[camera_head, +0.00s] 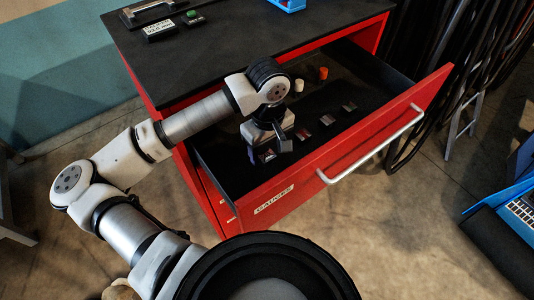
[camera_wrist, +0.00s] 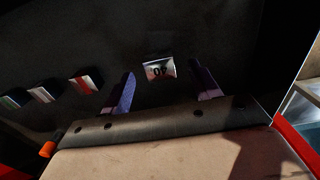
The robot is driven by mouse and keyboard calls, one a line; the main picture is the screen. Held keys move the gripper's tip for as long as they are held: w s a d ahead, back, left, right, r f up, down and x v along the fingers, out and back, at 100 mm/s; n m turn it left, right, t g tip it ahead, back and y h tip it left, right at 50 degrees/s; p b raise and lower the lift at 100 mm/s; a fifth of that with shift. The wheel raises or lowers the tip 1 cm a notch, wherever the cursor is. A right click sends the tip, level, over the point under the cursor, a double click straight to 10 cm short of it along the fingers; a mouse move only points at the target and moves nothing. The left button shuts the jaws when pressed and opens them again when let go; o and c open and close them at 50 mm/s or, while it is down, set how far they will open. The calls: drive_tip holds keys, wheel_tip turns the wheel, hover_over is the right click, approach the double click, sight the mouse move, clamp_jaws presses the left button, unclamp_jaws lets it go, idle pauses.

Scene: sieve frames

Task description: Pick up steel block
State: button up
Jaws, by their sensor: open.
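A small steel-coloured block (camera_wrist: 159,69) with an upside-down "40" on its top lies on the dark drawer floor. In the wrist view it sits between my gripper's (camera_wrist: 162,76) two spread fingers, close to the fingertip line, with floor visible on both sides. In the head view my gripper (camera_head: 268,148) points down into the open drawer, and a small block (camera_head: 268,155) shows beside its lower end. My gripper is open and holds nothing. The height of the fingertips above the floor is hard to tell.
The red drawer (camera_head: 395,122) is pulled out, its walls around my gripper. Other blocks lie in a row, including a red-striped one (camera_wrist: 86,80). A white cylinder (camera_head: 299,86) and an orange cylinder (camera_head: 323,73) stand farther back. The black cabinet top (camera_head: 240,40) overhangs behind.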

sight(267, 159)
drive_tip(key=shift+f+p, duration=0.3)
drive_tip(key=shift+f, duration=1.1)
drive_tip(key=shift+c, duration=0.3)
drive_tip(key=c, duration=1.2)
